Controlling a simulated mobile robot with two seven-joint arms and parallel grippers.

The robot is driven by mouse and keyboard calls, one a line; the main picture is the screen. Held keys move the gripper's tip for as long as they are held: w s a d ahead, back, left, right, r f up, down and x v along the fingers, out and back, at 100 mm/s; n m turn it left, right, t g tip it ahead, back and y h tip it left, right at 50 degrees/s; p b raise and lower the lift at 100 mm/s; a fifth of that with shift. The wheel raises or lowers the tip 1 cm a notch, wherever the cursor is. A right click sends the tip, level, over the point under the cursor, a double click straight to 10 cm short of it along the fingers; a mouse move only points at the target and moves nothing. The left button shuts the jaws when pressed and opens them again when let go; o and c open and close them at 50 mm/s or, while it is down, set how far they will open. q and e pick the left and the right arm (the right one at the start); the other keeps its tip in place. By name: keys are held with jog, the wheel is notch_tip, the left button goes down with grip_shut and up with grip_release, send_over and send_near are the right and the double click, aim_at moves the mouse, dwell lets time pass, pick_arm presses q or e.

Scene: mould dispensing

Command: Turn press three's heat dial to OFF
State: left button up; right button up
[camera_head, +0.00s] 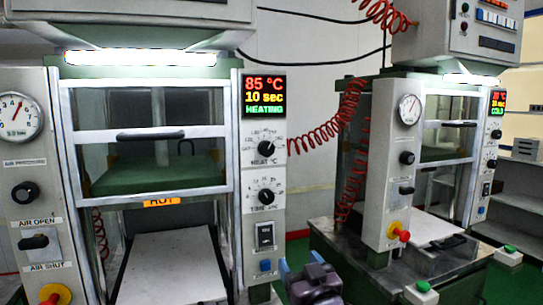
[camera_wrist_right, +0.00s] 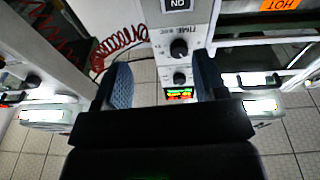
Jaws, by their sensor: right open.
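The nearer press has a display (camera_head: 264,97) reading 85 °C, 10 sec, HEATING. Below it is a black dial labelled HEAT °C (camera_head: 266,149); its exact setting is too small to tell. In the right wrist view, which looks upside down, this heat dial (camera_wrist_right: 179,78) lies next to the small display (camera_wrist_right: 179,94), beyond the fingers. My right gripper (camera_head: 302,266) is low, at the right of the panel's foot. It is open and empty, and its two blue-padded fingers (camera_wrist_right: 161,65) frame the panel from a distance. My left gripper is not in view. No press number is readable.
A TIME dial (camera_head: 266,196), a rocker switch (camera_head: 265,236) and a blue button (camera_head: 265,265) sit below the heat dial. A second press (camera_head: 393,165) with its own display (camera_head: 497,101) stands at the right. A red coiled hose (camera_head: 335,130) hangs between the presses.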

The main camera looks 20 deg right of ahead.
notch_tip(320, 180, up, 11)
jog(key=w+a+t+p, duration=0.1)
jog(key=w+a+t, duration=0.1)
jog(key=p, duration=0.1)
send_near(268, 152)
jog(key=shift+t, duration=0.3)
jog(key=p+x, duration=0.2)
jog(key=x, duration=0.5)
jog(key=shift+w+f, duration=0.1)
jog(key=shift+w, duration=0.25)
jog(key=shift+x, duration=0.85)
jog(key=shift+c, duration=0.4)
jog(key=c, duration=0.8)
jog(key=shift+y, duration=0.4)
jog(key=shift+c, duration=0.2)
